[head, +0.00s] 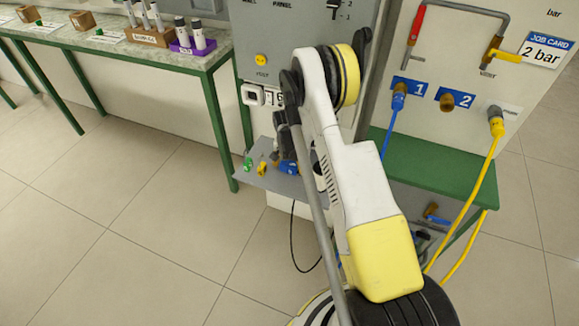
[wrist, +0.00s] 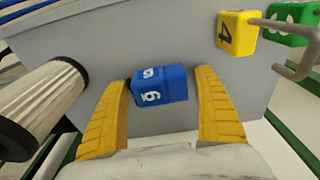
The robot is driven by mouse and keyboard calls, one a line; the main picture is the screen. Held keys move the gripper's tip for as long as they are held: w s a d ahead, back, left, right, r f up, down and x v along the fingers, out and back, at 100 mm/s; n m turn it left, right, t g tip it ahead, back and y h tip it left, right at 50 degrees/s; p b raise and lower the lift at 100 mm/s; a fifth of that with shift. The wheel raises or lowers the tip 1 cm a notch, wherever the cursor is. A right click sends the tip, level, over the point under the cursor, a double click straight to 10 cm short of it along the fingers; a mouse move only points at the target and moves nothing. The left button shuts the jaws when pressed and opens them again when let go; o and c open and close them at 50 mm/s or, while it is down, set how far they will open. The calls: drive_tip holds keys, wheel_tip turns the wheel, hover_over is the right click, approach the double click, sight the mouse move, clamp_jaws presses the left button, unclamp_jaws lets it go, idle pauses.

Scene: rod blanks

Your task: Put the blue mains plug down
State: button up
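The blue mains plug (wrist: 160,84), with white markings on it, is between the two yellow fingers of my gripper (wrist: 163,78) in the wrist view. It is close to the left finger, and a gap shows between it and the right finger. The fingers are apart, so my gripper looks open around it. The plug appears to be at the grey shelf (wrist: 95,45); whether it touches the surface I cannot tell. In the head view the blue plug (head: 288,167) shows at the grey shelf (head: 285,184), partly hidden by my arm.
A yellow block marked 4 (wrist: 237,33) and a green block (wrist: 288,24) are at the upper right of the wrist view, beside a grey metal hook (wrist: 292,52). A ribbed white cylinder (wrist: 38,108) is close on the left. A green bench (head: 420,165) stands right.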

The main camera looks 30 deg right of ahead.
wheel_tip(320, 180, up, 12)
drive_tip(key=a+p, duration=0.1)
drive_tip(key=p, duration=0.4)
wheel_tip(320, 180, up, 12)
drive_tip(key=n+t, duration=0.1)
drive_tip(key=n, duration=0.1)
hover_over(288, 166)
drive_tip(key=s+a, duration=0.1)
drive_tip(key=a, duration=0.3)
drive_tip(key=s+a+r+n+t, duration=0.1)
drive_tip(key=s+a+r, duration=0.2)
drive_tip(key=r, duration=0.3)
drive_tip(key=s+a+r+n+t, duration=0.1)
drive_tip(key=s+a+r+n, duration=0.15)
drive_tip(key=r, duration=0.35)
drive_tip(key=s+a+r+n+t, duration=0.1)
drive_tip(key=s+a+r+n, duration=0.1)
drive_tip(key=s, duration=0.7)
drive_tip(key=s+a+r+n+t+y, duration=0.1)
drive_tip(key=s+a+r+n+t, duration=0.1)
drive_tip(key=s+a, duration=0.4)
drive_tip(key=s+r+n, duration=0.1)
drive_tip(key=s+r, duration=0.1)
drive_tip(key=s, duration=0.2)
drive_tip(key=shift+s+r, duration=0.25)
drive_tip(key=shift+r, duration=0.15)
